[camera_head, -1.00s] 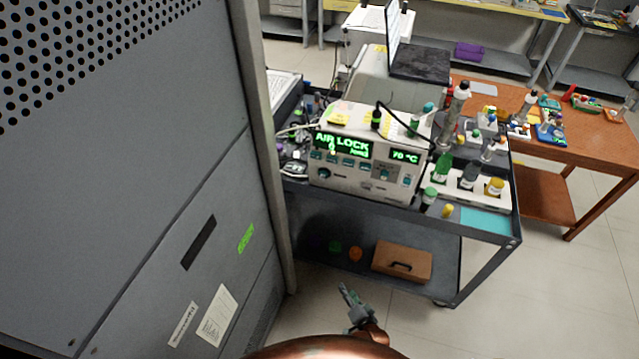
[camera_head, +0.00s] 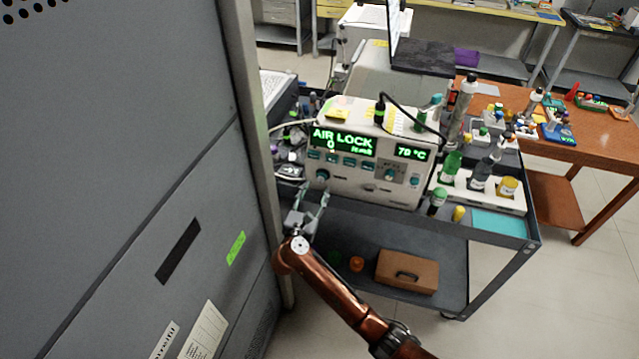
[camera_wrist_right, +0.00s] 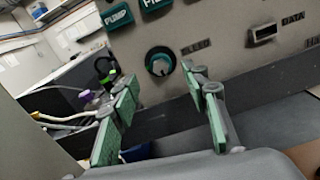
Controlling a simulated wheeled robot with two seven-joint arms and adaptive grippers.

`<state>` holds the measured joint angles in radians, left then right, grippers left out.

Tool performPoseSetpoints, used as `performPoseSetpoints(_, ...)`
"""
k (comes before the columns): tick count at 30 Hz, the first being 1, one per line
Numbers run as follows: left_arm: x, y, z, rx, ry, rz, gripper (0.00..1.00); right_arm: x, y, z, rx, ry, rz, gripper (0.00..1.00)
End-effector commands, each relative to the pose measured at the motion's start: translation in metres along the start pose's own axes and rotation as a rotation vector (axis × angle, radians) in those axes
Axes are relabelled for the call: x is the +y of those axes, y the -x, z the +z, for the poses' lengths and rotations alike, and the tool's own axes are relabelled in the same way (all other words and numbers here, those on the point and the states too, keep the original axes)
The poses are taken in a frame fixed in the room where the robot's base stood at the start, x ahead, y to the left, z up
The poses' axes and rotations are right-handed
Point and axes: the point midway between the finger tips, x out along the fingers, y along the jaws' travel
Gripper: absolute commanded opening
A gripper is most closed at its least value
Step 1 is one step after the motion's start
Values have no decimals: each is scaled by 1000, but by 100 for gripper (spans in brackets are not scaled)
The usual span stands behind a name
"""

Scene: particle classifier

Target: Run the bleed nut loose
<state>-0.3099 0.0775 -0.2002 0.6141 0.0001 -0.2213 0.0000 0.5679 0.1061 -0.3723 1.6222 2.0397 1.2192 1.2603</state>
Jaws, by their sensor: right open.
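The bleed nut (camera_wrist_right: 160,62) is a round teal-and-dark knob on the pale front panel of the instrument, beside a partly readable BLEED label in the right wrist view. In the head view the bleed nut (camera_head: 322,176) sits at the panel's lower left. My right gripper (camera_head: 311,200) is open and empty, just below and in front of that knob. In the right wrist view my right gripper's (camera_wrist_right: 157,82) green-padded fingers stand apart, with the knob seen between and beyond them, not gripped. My left gripper is not in view.
The instrument (camera_head: 365,190) shows "AIR LOCK 0" and "70 °C" and stands on a dark cart (camera_head: 400,230). A tall grey cabinet (camera_head: 120,180) stands close on the left. Bottles in a white rack (camera_head: 512,205) stand at right. Cables lie left of the instrument.

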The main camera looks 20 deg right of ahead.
Motion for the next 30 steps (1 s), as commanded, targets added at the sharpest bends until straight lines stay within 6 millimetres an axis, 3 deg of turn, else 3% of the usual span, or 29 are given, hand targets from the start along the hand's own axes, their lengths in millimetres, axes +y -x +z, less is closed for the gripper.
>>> performPoseSetpoints(3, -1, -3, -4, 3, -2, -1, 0, 0, -21, 0, -4, 5, 0, 42)
performPoseSetpoints(9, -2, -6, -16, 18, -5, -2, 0, 0, -44, -1, -2, 5, 0, 42)
performPoseSetpoints(20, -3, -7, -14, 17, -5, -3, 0, 0, -49, 0, -1, 4, 0, 42)
performPoseSetpoints(30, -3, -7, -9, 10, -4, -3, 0, 0, -49, -1, -1, 4, 0, 19)
